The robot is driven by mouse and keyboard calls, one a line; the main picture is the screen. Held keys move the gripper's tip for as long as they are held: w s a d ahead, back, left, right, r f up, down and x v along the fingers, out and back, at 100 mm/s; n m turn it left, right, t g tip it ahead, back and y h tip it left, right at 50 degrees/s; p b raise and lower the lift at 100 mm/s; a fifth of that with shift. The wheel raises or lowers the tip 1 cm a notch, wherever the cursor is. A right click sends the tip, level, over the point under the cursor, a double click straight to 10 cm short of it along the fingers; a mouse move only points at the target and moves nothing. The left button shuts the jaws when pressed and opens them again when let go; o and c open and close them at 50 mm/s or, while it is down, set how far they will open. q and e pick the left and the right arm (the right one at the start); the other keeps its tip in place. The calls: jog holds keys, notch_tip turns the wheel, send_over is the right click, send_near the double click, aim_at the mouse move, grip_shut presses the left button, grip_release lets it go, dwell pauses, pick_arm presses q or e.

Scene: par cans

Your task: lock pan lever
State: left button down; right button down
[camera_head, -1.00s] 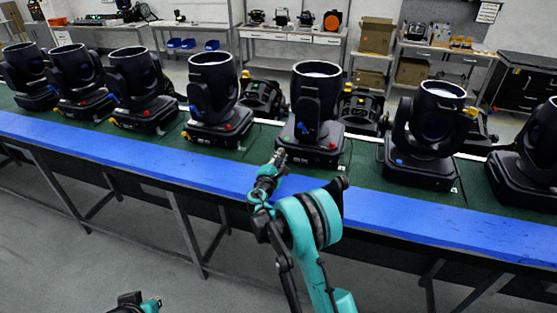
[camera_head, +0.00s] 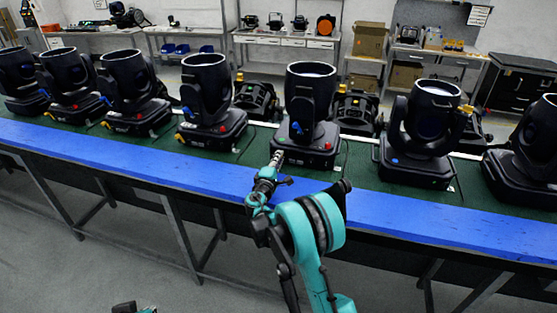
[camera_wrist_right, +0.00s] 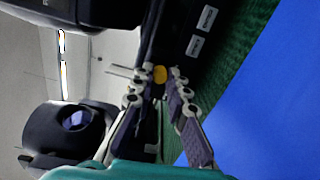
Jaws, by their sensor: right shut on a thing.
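A black moving-head light (camera_head: 310,90) stands upright on the green-topped bench, near the middle of the head view. Its base has a red knob (camera_head: 328,147), and a blue lever (camera_head: 297,128) is on its yoke. My right gripper (camera_head: 277,158) is at the front left corner of this base. In the right wrist view, a small yellow lever (camera_wrist_right: 160,74) lies between the fingertips of my right gripper (camera_wrist_right: 158,78), which is shut on it. The fingers hide the lever in the head view.
Similar lights stand in a row on both sides, the closest being a left light (camera_head: 205,90) and a right light (camera_head: 428,130). A blue strip (camera_head: 420,224) runs along the bench's front edge and is clear. Shelves and boxes stand far behind.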

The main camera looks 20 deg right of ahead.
jog(key=c, duration=1.5)
grip_release()
jog(key=v, duration=1.2)
